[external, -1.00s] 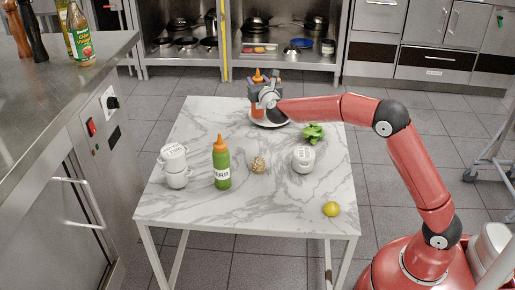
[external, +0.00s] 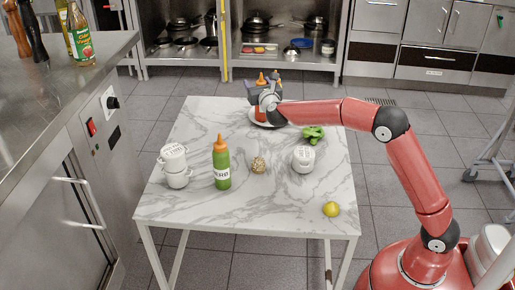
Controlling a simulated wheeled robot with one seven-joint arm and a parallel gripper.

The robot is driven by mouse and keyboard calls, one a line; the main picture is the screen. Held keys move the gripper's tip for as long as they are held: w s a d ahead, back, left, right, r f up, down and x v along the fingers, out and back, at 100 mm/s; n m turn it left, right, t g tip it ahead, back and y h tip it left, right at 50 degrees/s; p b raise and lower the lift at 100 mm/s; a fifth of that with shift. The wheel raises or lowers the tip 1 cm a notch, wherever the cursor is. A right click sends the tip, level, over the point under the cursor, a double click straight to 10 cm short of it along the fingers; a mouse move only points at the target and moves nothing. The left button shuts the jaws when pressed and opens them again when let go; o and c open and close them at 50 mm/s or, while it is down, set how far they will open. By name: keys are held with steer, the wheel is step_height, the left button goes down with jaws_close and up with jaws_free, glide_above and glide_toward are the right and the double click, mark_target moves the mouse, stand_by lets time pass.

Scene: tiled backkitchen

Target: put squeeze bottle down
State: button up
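A red squeeze bottle with an orange cap (external: 261,79) is upright at the far edge of the marble table, over a white plate (external: 282,124). My gripper (external: 265,97) is around its upper part and looks shut on it. The gripper and wrist hide much of the bottle, and I cannot tell if its base touches the plate. A second squeeze bottle (external: 222,170), green with an orange cap and a white label, stands upright near the table's front left, apart from my gripper.
On the marble table (external: 205,120) are white lidded jars (external: 176,166), a small brown textured item (external: 258,165), another white lidded pot (external: 303,159), green leaves (external: 313,133) and a yellow-green citrus fruit (external: 331,209). The table's left back and front middle are clear. A steel counter (external: 60,100) stands left.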

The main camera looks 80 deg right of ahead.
steer(key=shift+r, duration=0.15)
steer(key=shift+r+p, duration=0.25)
steer(key=shift+p, duration=0.25)
steer(key=b+v, duration=0.1)
steer(key=v, duration=1.1)
steer(key=shift+r+b, duration=0.15)
steer(key=shift+b, duration=0.2)
